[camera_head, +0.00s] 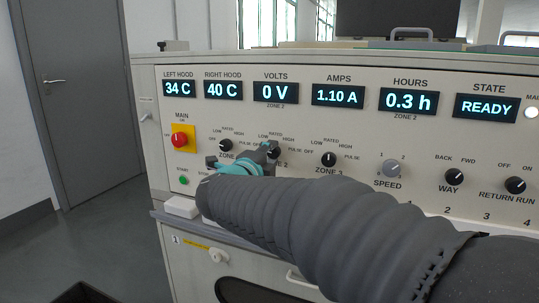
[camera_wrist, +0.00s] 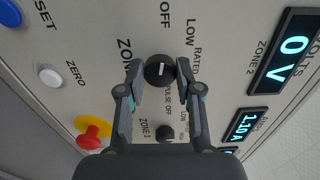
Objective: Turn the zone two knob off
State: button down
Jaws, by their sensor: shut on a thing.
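The zone two knob is a small black dial with a white mark. In the head view the knob (camera_head: 273,152) is partly hidden by my gripper (camera_head: 262,160). In the wrist view the knob (camera_wrist: 160,71) sits between my two fingertips (camera_wrist: 161,75), and my gripper is shut on it. Its white mark runs up and down in that view, roughly in line with the word OFF (camera_wrist: 165,15) above it. The volts display (camera_head: 276,92), labelled zone 2, reads 0 V.
The zone 1 knob (camera_head: 225,145) is close on the left and the zone 3 knob (camera_head: 328,159) on the right. A red main switch (camera_head: 180,140) is further left. The wrist view shows a red button on yellow (camera_wrist: 92,132) and a white ZERO button (camera_wrist: 50,76).

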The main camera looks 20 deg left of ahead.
jog(key=shift+n, duration=0.3)
jog(key=c, duration=0.8)
grip_release()
jog(key=shift+o, duration=0.2)
jog(key=s+a, duration=0.1)
jog(key=s, duration=1.1)
